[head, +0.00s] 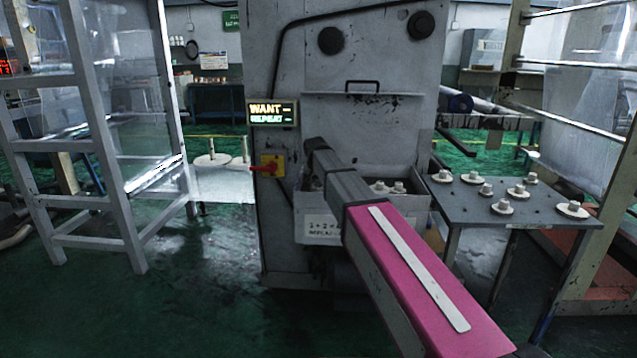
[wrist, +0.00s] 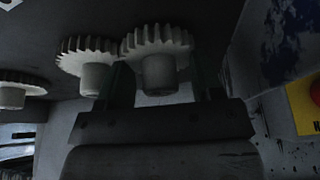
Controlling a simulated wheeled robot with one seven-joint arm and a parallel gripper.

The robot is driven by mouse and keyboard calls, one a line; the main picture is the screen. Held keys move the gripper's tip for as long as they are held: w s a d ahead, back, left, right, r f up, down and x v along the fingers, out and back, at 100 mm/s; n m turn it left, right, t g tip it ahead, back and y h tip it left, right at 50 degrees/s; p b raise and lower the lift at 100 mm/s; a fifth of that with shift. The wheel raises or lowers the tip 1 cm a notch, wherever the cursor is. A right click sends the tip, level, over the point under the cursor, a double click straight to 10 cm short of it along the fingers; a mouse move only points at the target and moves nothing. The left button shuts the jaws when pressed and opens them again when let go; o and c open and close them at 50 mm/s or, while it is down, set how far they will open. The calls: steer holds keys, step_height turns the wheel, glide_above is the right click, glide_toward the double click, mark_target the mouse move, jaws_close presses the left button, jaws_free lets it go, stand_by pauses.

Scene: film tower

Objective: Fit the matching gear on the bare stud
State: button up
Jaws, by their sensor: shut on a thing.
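In the wrist view my gripper (wrist: 160,88) is shut on the hub of a pale toothed gear (wrist: 157,40), with one dark finger on each side. A second pale gear (wrist: 88,52) with its own hub is close on the left, its teeth almost at the held gear; I cannot tell if they touch. A third gear (wrist: 18,88) is at the far left edge. In the head view my arm reaches to the machine front (head: 365,125), and its jaws and the held gear are hidden. I cannot make out a bare stud in either view.
A box (head: 318,228) with a printed label holds pale gears (head: 398,187) on the machine front. A grey table (head: 465,205) at right bears several loose gears (head: 517,191). A lit sign (head: 272,112) reads WANT and REPEAT. A red-handled switch (head: 271,166) is below it.

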steer(key=shift+s+f, duration=0.2)
steer(key=shift+f, duration=0.55)
steer(key=o, duration=1)
steer(key=shift+d, duration=0.1)
steer(key=shift+w+d, duration=0.1)
steer(key=shift+d, duration=0.05)
steer(key=shift+c, duration=0.7)
